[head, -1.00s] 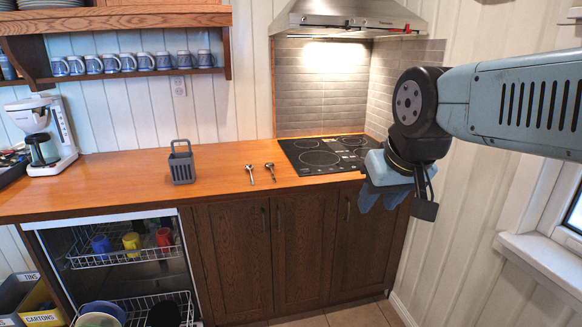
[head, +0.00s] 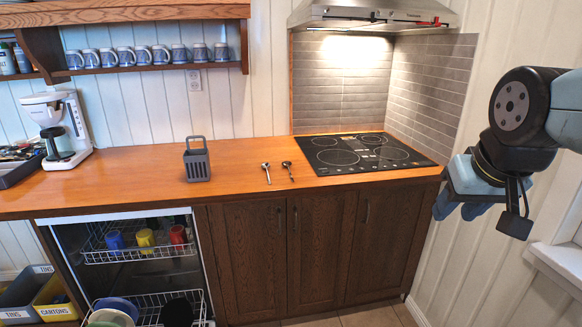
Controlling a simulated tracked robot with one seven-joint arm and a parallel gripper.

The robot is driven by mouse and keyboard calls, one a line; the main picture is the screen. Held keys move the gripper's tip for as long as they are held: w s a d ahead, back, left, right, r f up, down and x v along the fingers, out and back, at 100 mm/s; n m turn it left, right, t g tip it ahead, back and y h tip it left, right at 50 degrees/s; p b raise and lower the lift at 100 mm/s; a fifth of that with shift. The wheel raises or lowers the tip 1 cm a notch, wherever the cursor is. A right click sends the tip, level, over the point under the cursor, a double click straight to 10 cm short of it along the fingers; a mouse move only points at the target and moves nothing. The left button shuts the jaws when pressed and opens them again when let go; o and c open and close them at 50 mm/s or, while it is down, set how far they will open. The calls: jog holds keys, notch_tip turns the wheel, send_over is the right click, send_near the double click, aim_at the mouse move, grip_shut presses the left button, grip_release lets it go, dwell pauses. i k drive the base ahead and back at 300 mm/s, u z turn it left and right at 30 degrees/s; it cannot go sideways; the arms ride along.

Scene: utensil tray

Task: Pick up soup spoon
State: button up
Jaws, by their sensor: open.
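Two utensils lie side by side on the wooden counter, left of the black cooktop. The left one (head: 267,173) is a light metal spoon-like utensil, and the right one (head: 289,170) looks darker with a brownish head. They are too small to tell for certain which is the soup spoon. My gripper (head: 462,209) hangs at the right, in front of and apart from the counter, with blue fingers pointing down. It is empty and well to the right of both utensils.
A grey utensil holder (head: 197,164) stands on the counter (head: 235,158) left of the utensils. The cooktop (head: 362,153) is to their right. An open dishwasher (head: 147,240) with cups sits below. A coffee maker (head: 60,130) stands far left. The counter around the utensils is clear.

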aim_at(287, 164)
jog(key=z, duration=0.05)
jog(key=i, duration=1.65)
jog(key=u, duration=0.1)
